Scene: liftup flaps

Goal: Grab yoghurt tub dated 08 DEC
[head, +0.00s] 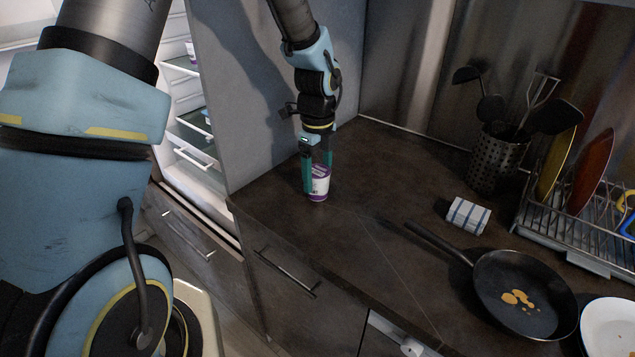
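A small white and purple yoghurt tub (321,184) stands upright on the dark countertop, near the counter's left end. My gripper (318,183) points down over it, with one teal finger on each side of the tub. The fingers appear to be at its sides, but I cannot tell whether they press on it. The date on the tub is too small to read. Another tub (191,50) is partly visible on an upper shelf of the open fridge at left.
The open fridge (190,126) has shelves with items. On the counter are a frying pan (500,307) with yellow residue, a folded checked cloth (468,215), a utensil holder (496,160), a dish rack (570,245) with plates and a white plate (608,325). The counter's middle is clear.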

